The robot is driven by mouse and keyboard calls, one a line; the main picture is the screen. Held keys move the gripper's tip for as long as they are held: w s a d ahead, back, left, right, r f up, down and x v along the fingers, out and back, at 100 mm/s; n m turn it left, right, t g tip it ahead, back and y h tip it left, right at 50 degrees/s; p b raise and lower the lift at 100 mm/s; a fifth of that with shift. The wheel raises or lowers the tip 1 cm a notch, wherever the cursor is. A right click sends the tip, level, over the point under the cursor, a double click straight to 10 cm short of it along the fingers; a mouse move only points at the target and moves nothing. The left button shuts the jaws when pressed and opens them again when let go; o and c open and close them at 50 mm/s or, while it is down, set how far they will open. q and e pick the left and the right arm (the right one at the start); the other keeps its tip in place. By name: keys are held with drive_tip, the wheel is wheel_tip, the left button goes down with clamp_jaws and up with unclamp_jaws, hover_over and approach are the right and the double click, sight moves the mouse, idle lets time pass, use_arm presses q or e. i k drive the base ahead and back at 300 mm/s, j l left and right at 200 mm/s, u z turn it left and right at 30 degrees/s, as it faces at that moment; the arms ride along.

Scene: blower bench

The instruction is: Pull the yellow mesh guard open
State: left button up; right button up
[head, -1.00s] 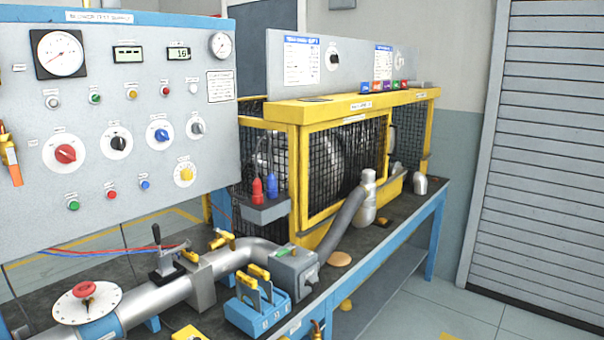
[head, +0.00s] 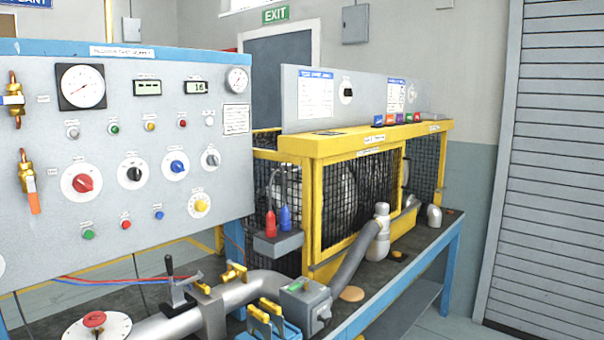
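The yellow mesh guard (head: 362,152) is a yellow-framed cage with black mesh on the bench, right of the grey control panel. Its front mesh panel appears closed, flush with the frame. A dark vertical handle (head: 405,173) shows near the right part of the front. A rounded grey machine body shows dimly behind the mesh. Neither of my grippers is in the head view.
The control panel (head: 110,215) with gauges and knobs fills the left. A grey hose (head: 352,262) and a silver pipe (head: 245,292) run in front of the guard. A small holder (head: 278,243) with red and blue items hangs at its left corner. Floor right of the bench is clear.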

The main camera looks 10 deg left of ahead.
sight(318, 255)
drive_tip(key=i+l, duration=0.65)
drive_tip(key=i+l+u, duration=0.1)
drive_tip(key=i+l, duration=0.5)
drive_tip(key=l, duration=0.15)
drive_tip(key=i+l, duration=0.6)
drive_tip(key=l, duration=0.15)
drive_tip(key=i+l, duration=0.65)
drive_tip(key=l+u, duration=0.05)
